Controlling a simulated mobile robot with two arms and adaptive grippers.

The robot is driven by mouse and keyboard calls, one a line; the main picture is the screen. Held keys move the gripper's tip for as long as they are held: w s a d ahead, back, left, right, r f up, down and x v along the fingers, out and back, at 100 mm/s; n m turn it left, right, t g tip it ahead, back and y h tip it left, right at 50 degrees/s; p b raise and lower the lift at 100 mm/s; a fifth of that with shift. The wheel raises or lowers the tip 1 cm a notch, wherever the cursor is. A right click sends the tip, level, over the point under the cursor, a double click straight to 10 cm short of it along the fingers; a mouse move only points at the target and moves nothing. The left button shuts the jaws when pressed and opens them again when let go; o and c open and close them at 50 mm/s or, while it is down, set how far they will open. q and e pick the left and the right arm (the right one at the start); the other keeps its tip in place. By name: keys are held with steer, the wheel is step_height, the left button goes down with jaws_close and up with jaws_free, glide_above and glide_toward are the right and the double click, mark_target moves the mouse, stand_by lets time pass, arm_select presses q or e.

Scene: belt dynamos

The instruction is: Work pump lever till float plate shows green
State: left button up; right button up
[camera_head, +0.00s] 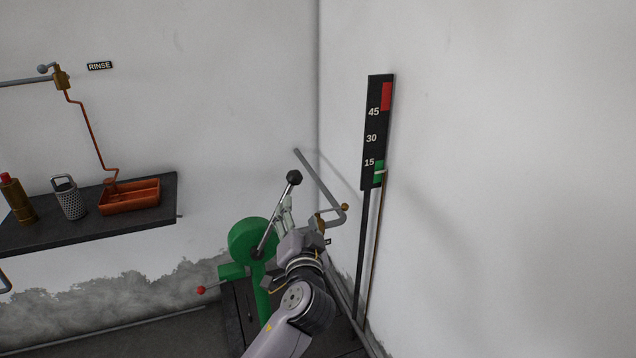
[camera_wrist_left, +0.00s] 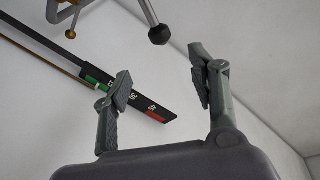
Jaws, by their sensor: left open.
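The green pump (camera_head: 250,239) stands on the floor by the corner, with a slanted metal lever rod (camera_head: 268,232) ending in a black knob (camera_head: 293,177). My left gripper (camera_head: 286,212) is beside the rod, just below the knob, and partly hides the pump. In the left wrist view, my left gripper (camera_wrist_left: 160,68) has its fingers spread with nothing between them; a black knob (camera_wrist_left: 159,34) shows beyond the fingertips. The black float plate (camera_head: 371,135) on the right wall has a red patch on top and a green patch (camera_head: 380,167) near 15, with a pale marker across the green. My right gripper is out of view.
A dark shelf (camera_head: 75,233) on the left holds an orange tray (camera_head: 130,208), a grater (camera_head: 68,198) and a brass bottle (camera_head: 17,200). A bent pipe with brass fittings (camera_head: 344,207) is close to the right of my gripper. A red-tipped handle (camera_head: 201,290) sticks out left of the pump.

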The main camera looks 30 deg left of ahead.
arm_select(q)
steer(key=p, duration=0.1)
glide_toward(295, 182)
steer(key=p+x, duration=0.2)
steer(key=x, duration=0.9)
steer(key=shift+w+a+p, duration=0.25)
steer(key=shift+w+p, duration=0.05)
steer(key=shift+w, duration=0.1)
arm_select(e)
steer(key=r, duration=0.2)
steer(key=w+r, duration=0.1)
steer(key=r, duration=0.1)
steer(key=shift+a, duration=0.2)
arm_select(q)
steer(key=shift+c, duration=0.5)
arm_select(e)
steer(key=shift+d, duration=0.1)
arm_select(q)
jaws_close()
